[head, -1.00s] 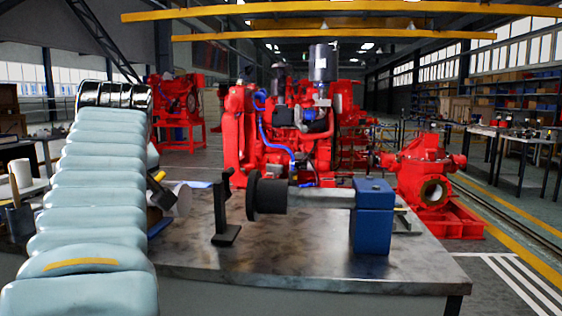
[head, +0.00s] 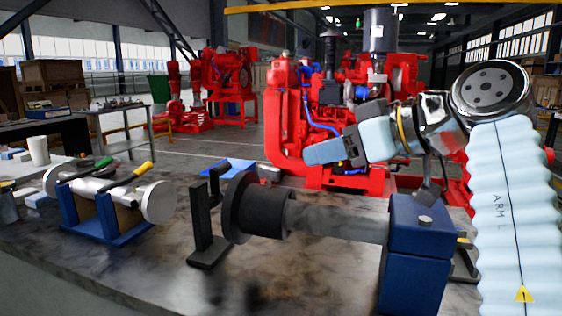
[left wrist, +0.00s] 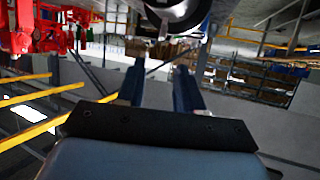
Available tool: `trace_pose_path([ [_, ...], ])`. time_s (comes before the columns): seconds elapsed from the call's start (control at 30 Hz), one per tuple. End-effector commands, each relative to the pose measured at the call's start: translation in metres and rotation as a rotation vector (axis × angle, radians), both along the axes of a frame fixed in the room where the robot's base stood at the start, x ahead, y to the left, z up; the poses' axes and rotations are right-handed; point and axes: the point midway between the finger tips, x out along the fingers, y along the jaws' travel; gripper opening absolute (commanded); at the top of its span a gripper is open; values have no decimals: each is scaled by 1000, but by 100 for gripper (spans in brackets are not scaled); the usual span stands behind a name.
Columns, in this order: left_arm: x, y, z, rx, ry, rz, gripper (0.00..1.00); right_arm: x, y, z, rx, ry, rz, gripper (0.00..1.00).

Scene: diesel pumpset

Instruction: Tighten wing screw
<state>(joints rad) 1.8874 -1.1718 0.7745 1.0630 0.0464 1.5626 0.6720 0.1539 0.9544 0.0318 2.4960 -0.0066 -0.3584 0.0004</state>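I cannot single out the wing screw for certain; a small grey knob (head: 425,219) sits on top of the blue block (head: 412,265) in the head view. A grey shaft with a black flanged hub (head: 258,212) runs left from that block. My left gripper (head: 330,147), on the arm marked ARM L, hangs above and behind the shaft, pointing left, clear of the block. In the left wrist view its two dark blue fingers (left wrist: 160,70) stand apart with nothing between them. My right gripper is not in view.
A black post (head: 207,225) stands just left of the hub. A blue cradle (head: 105,225) holding a silver cylinder and coloured-handled tools is further left on the bench (head: 130,285). A red engine (head: 290,125) stands behind. The bench front is mostly clear.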

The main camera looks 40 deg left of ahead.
Motion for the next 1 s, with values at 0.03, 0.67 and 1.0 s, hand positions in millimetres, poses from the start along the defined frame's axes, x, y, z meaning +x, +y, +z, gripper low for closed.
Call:
trace_pose_path([
  [0.03, 0, 5, -3, -2, 1, 3, 36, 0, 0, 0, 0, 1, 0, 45],
  [0.67, 8, 116, -48, -1, 0, 1, 36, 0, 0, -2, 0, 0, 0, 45],
  [1.0, 9, 123, -51, 0, -1, -1, 36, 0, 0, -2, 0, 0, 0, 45],
])
